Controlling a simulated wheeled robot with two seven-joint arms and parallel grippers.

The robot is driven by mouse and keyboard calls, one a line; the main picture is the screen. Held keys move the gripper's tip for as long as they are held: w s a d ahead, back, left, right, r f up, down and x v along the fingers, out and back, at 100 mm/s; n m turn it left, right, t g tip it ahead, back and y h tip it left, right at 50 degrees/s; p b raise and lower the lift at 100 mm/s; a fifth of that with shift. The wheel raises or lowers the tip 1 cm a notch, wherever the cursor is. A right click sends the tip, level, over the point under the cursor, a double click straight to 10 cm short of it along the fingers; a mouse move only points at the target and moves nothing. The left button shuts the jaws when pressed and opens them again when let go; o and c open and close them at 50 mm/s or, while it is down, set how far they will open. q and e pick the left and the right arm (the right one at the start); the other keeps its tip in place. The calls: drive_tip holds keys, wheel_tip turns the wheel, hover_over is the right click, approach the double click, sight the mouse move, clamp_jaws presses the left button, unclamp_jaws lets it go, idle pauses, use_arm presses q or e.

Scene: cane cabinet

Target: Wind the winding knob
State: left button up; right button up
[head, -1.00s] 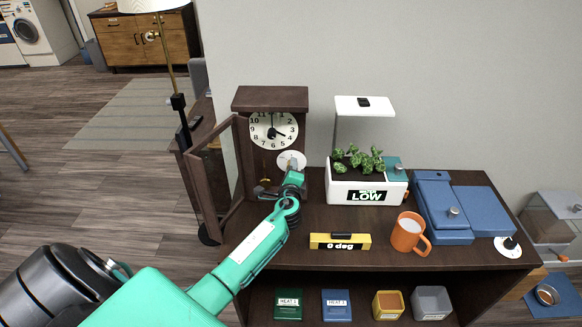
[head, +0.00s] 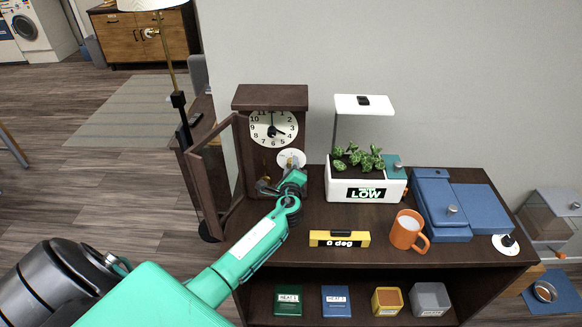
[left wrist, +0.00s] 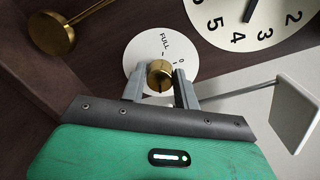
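The dark wooden clock (head: 270,97) stands at the left end of the cabinet with its framed door (head: 216,172) swung open to the left. Below its white face, a round white dial (head: 291,158) also shows in the left wrist view (left wrist: 134,45), marked FULL and 0. The brass winding knob (left wrist: 160,74) sticks out from this dial. My left gripper (left wrist: 161,84) has one grey finger on each side of the knob, closed in against it. In the head view my left gripper (head: 278,184) hides the knob. My right gripper is not in view.
A white planter (head: 340,192), a yellow level display (head: 340,239), an orange mug (head: 404,232) and a blue box (head: 440,210) stand right of the clock. The brass pendulum (left wrist: 52,34) hangs close by on the left in the wrist view.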

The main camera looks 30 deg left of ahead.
use_arm(q)
drive_tip(key=o, duration=0.3)
drive_tip(key=shift+s, duration=0.1)
drive_tip(key=b+v, duration=0.3)
drive_tip(key=v, duration=1)
drive_tip(key=shift+s+d, duration=0.25)
drive_tip(key=shift+s, duration=0.05)
